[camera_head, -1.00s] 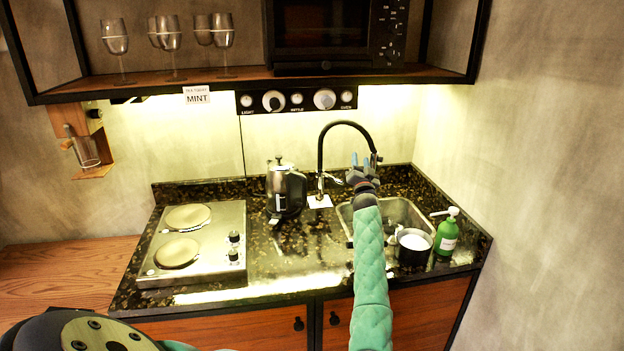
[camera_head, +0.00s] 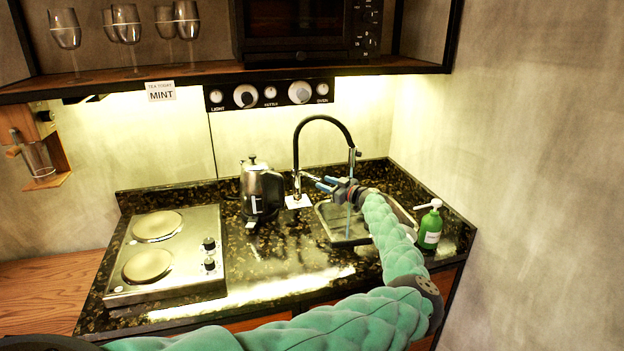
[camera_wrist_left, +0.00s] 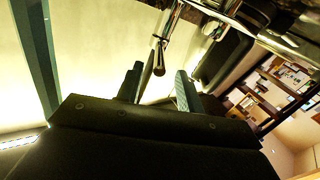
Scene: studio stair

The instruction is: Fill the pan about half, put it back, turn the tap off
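The tap (camera_head: 297,150) has a tall black arched spout behind the sink (camera_head: 338,232). A thin pale-blue vertical streak, seemingly running water, drops from its outlet into the sink. My left gripper (camera_head: 322,184) is open and empty, just right of the tap's base, with its fingers towards the tap's side lever (camera_head: 309,177). In the left wrist view the lever (camera_wrist_left: 160,58) shows beyond and between the parted fingertips (camera_wrist_left: 160,86); contact is not visible. The pan is not visible now; my left forearm covers the sink's right part. My right gripper is out of view.
A kettle (camera_head: 262,190) stands left of the tap, and a two-plate hob (camera_head: 190,268) lies further left. A green soap bottle (camera_head: 430,228) stands right of my forearm. A shelf (camera_head: 210,78) with glasses and an oven hangs above. The counter before the kettle is clear.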

